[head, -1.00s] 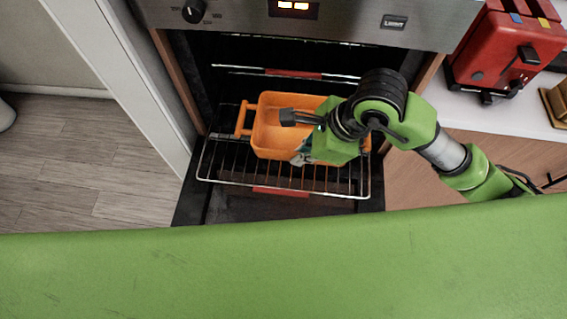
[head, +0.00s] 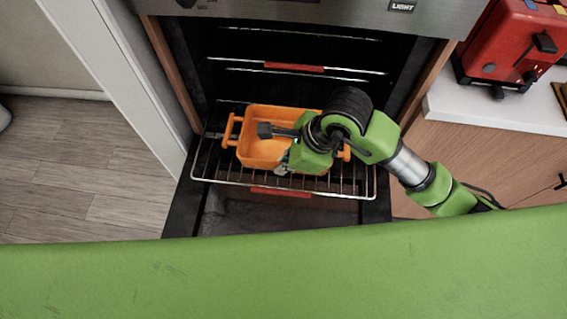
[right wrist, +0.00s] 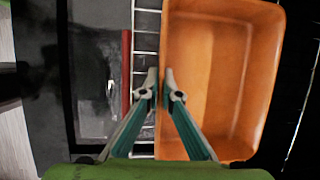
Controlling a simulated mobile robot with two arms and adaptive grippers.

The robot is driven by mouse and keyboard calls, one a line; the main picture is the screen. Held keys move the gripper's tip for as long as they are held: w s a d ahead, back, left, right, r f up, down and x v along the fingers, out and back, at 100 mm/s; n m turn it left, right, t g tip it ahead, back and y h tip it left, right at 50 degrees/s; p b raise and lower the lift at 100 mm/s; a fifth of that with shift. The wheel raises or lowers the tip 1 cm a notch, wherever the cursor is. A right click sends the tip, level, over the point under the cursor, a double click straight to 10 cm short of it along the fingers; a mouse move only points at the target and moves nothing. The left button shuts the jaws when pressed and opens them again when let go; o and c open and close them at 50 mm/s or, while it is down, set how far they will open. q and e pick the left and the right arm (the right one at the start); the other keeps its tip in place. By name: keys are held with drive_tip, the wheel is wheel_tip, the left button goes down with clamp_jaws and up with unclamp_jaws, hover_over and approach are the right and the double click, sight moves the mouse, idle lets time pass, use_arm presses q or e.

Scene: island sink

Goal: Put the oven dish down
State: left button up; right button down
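The orange oven dish (head: 262,151), a rectangular tub with side handles, is at the wire oven rack (head: 216,173) in the head view. Whether its base fully rests on the wires is hard to tell. My right gripper (head: 284,168) is at its near side, with the arm covering its right part. In the right wrist view, the dish (right wrist: 215,75) shows from above and looks empty. My right gripper (right wrist: 161,88) has one finger inside and one outside the dish's wall, closed together on it. My left gripper is not in view.
The open oven (head: 300,90) has dark walls and another rack with a red strip (head: 294,67) higher up. A white frame (head: 120,90) stands on the left. A red toaster (head: 510,45) sits on the white counter (head: 480,110) at the right.

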drive_tip(key=c, duration=2.3)
unclamp_jaws()
drive_tip(key=shift+f, duration=0.1)
drive_tip(key=v, duration=1.2)
drive_tip(key=shift+s, duration=0.1)
